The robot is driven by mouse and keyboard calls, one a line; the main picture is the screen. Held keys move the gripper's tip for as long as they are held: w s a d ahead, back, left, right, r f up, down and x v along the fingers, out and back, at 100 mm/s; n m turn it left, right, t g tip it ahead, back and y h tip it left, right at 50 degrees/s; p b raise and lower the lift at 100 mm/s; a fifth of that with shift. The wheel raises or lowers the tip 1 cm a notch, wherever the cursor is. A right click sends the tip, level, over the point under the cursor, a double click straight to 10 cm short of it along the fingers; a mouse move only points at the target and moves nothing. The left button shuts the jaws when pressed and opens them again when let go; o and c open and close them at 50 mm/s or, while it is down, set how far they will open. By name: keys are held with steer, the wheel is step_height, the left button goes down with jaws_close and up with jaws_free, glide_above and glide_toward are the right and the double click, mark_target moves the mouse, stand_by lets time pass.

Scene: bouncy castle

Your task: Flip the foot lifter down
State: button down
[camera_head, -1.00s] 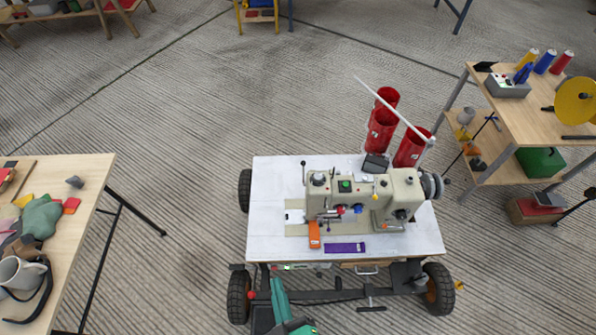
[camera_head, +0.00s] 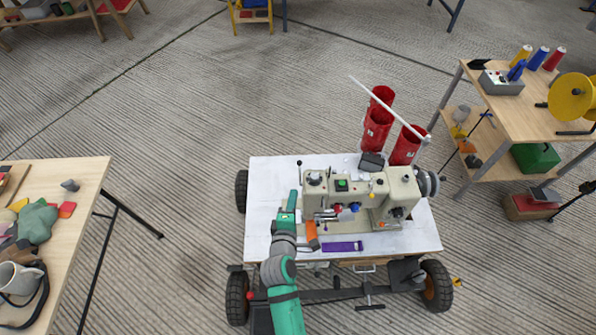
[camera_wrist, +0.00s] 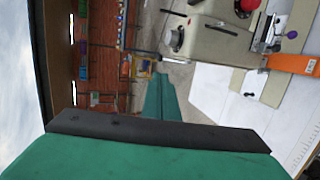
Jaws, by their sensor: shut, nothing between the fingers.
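A beige sewing machine (camera_head: 375,190) stands on a white wheeled table (camera_head: 268,180); its head also shows in the wrist view (camera_wrist: 212,45). I cannot tell for sure which small part is the foot lifter; a thin rod with a black ball (camera_head: 299,164) stands at the left end. My teal gripper (camera_head: 291,197) is shut and empty, just left of the machine head, apart from it as far as I can tell. In the wrist view its fingers (camera_wrist: 160,98) point towards the machine's side.
An orange tool (camera_head: 312,236) and a purple item (camera_head: 342,246) lie in front of the machine. Red cylinders (camera_head: 378,125) stand behind it. A wooden table (camera_head: 80,190) is at left, and a shelf with spools (camera_head: 500,120) at right. The white tabletop's left side is clear.

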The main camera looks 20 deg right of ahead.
mark_target(299, 165)
steer(key=x, duration=1.3)
steer(key=shift+w+d+f, duration=0.1)
steer(key=shift+w, duration=0.1)
